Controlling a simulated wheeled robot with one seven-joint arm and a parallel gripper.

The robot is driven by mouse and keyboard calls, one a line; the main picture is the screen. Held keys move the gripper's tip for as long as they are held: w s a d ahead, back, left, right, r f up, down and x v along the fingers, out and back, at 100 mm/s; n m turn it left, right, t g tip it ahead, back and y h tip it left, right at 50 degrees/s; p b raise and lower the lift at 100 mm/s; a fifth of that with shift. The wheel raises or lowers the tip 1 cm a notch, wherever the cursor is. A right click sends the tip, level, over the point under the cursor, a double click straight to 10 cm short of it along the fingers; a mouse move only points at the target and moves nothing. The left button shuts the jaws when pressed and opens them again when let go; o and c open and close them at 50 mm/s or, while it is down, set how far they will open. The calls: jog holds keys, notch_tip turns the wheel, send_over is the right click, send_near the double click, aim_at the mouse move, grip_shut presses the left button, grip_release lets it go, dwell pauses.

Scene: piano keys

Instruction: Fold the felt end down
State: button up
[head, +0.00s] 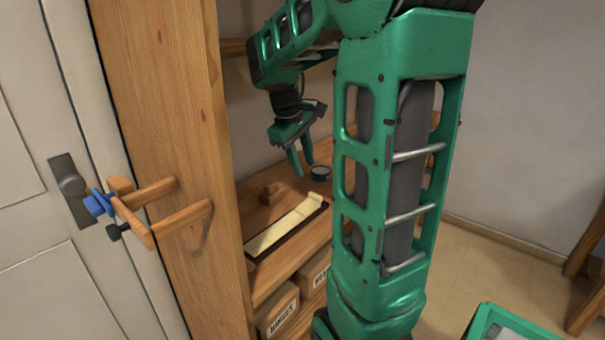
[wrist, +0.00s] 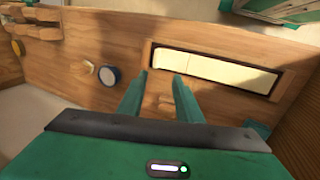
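A long pale cream key-like strip (head: 282,227) lies on a dark narrow base (head: 262,253) on the wooden shelf. The strip also shows in the wrist view (wrist: 225,70), with a seam towards its left end. A small raised pale piece (head: 316,197) shows at its far end in the head view; I cannot tell whether it is the felt. My gripper (head: 303,168) hangs above the back of the shelf.
A round dark-rimmed tin (head: 321,172) stands near the strip's far end. A small stepped wooden block (head: 270,193) sits to the strip's left. Labelled boxes (head: 279,311) fill the shelf below. A tall wooden side panel (head: 185,130) with pegs bounds the shelf on the left.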

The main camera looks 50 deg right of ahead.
jog(key=shift+a+r, duration=0.15)
jog(key=shift+r, duration=0.15)
dwell(0.4)
jog(key=s+a+f+m+y, duration=0.2)
jog(key=s+a+f+m, duration=0.1)
jog(key=s+a, duration=0.4)
jog(key=s+a+f+m+y, duration=0.2)
jog(key=s+a+f+m, duration=0.2)
jog(key=s, duration=0.9)
jog(key=a, duration=0.3)
jog(key=shift+a+f, duration=0.35)
